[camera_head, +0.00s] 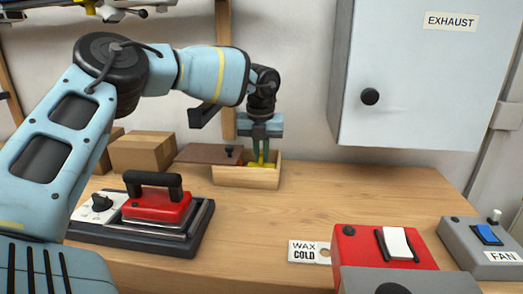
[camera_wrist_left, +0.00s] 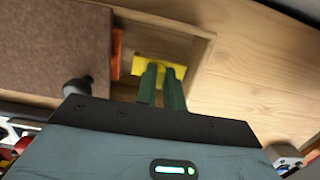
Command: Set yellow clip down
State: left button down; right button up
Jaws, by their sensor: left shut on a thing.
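My left gripper (camera_head: 262,160) points down into the open part of a shallow wooden box (camera_head: 247,178) at the back of the bench. It is shut on the yellow clip (camera_head: 258,165). In the left wrist view the green fingers (camera_wrist_left: 162,78) meet at the yellow clip (camera_wrist_left: 148,64), which is inside the box walls (camera_wrist_left: 204,62). I cannot tell whether the clip touches the box floor. A brown lid (camera_head: 205,154) with a dark knob lies to the left of the opening. My right gripper is not in view.
An orange piece (camera_wrist_left: 116,54) lies in the box beside the lid's edge. A cardboard box (camera_head: 148,151) stands behind left. A red switch box (camera_head: 378,250) and grey FAN box (camera_head: 485,245) stand front right. The middle bench is clear.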

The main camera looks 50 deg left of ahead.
aim_at(261, 157)
pick_arm(q)
jog(key=shift+f+b, duration=0.45)
jog(key=shift+f, duration=0.15)
dwell(0.3)
jog(key=c, duration=1.4)
grip_release()
jog(key=shift+c, duration=0.2)
jog(key=shift+s+d+r, duration=0.1)
jog(key=shift+r, duration=1.2)
jog(key=shift+s+d+r, duration=0.1)
jog(key=shift+s+r, duration=0.05)
jog(key=shift+r, duration=1.15)
jog(key=shift+s+d+r, duration=0.1)
jog(key=shift+r, duration=1.2)
